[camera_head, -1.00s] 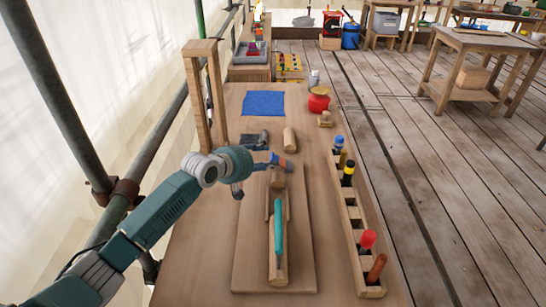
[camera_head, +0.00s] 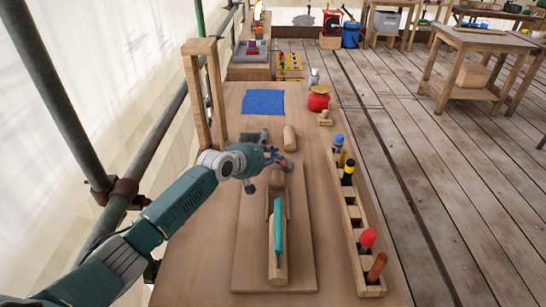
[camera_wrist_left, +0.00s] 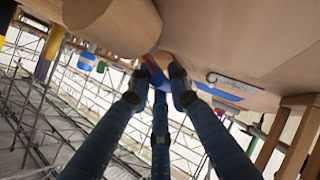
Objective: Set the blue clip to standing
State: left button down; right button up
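My left gripper (camera_head: 276,161) reaches in over the far end of the wooden spindle on the board (camera_head: 248,258). In the left wrist view, its fingertips (camera_wrist_left: 160,78) are spread apart. A blue piece (camera_wrist_left: 154,72), which looks like the blue clip, lies between and just beyond them, against the round wooden body (camera_wrist_left: 115,22). I cannot tell whether the fingers touch it. In the head view, the gripper mostly covers the clip, so its tilt is unclear. A teal bar (camera_head: 278,228) lies lengthwise on the spindle. My right gripper is not in view.
A wooden rack (camera_head: 372,291) with several coloured-handled tools runs along the right. A tall wooden frame (camera_head: 193,95) stands at left. A blue cloth (camera_head: 263,102), a wooden cylinder (camera_head: 290,139) and a red pot (camera_head: 318,99) are farther back. The bench is bare left of the board.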

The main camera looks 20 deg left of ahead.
aim_at(282, 162)
pick_arm(q)
jog(key=shift+p, duration=0.5)
jog(key=m+y+p, duration=0.1)
jog(key=p, duration=0.3)
jog(key=d+r+m+g+y+p, duration=0.1)
jog(key=p, duration=0.3)
jog(key=shift+w+d+r+g+y, duration=0.1)
jog(key=shift+d+r+g+y, duration=0.2)
jog(key=shift+y, duration=0.1)
jog(key=shift+d+y+p, duration=0.15)
jog(key=shift+y+p, duration=0.15)
jog(key=shift+w+d+m+g+y, duration=0.15)
jog(key=shift+d+m+g+y, duration=0.05)
jog(key=shift+m+g+y, duration=0.1)
jog(key=shift+w+d+f+m+y, duration=0.15)
jog(key=shift+d+m+y, duration=0.25)
jog(key=shift+y, duration=0.2)
jog(key=shift+w+d+m+g+y+b, duration=0.1)
jog(key=shift+d+m+g+y+b, duration=0.2)
jog(key=shift+y+b, duration=0.3)
jog(key=shift+d+m+g+y+b, duration=0.2)
jog(key=shift+m+y+b, duration=0.1)
jog(key=shift+y+b, duration=0.25)
jog(key=shift+d+y+b, duration=0.15)
jog(key=shift+y+b, duration=0.2)
jog(key=shift+b, duration=0.15)
jog(key=shift+m, duration=0.3)
